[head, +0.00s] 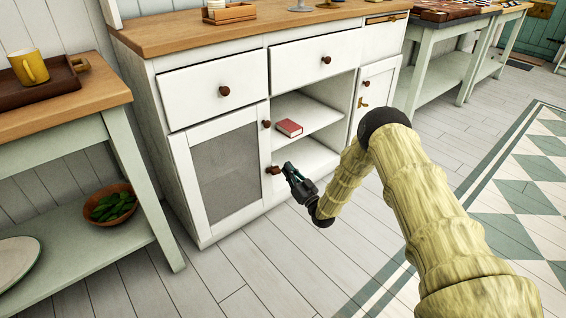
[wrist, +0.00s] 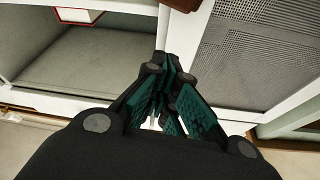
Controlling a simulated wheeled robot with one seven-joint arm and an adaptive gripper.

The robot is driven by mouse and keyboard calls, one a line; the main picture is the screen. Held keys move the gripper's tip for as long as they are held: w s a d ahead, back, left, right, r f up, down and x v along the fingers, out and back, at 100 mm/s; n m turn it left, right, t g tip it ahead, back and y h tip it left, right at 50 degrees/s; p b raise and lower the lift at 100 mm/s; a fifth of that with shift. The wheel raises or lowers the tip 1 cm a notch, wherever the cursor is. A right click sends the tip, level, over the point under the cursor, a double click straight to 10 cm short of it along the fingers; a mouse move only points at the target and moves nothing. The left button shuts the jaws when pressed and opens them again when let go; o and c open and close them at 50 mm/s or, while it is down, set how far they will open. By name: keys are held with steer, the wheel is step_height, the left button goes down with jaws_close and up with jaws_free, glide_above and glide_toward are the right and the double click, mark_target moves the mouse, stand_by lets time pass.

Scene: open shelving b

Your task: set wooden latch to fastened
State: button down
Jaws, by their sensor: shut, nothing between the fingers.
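The wooden latch (head: 273,170) is a small dark brown block at the right edge of the mesh-panelled cabinet door (head: 226,168), below the door's round knob. A brown piece that looks like the latch (wrist: 181,4) shows at the top edge of the wrist view, just beyond the fingertips. My gripper (head: 288,169) is just right of the latch, in front of the open shelf bay. In the wrist view my gripper (wrist: 168,66) has its fingers together and holds nothing. I cannot tell whether the fingertips touch the latch. The latch's exact angle is hard to tell.
A red book (head: 289,128) lies on the open middle shelf. A narrow door with a brass catch (head: 362,103) is right of the bay. A side table (head: 120,95) with a tray and yellow mug stands left. The floor in front is clear.

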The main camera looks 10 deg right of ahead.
steer(key=shift+p+v, duration=0.7)
steer(key=shift+v, duration=2.05)
steer(key=shift+a, duration=0.1)
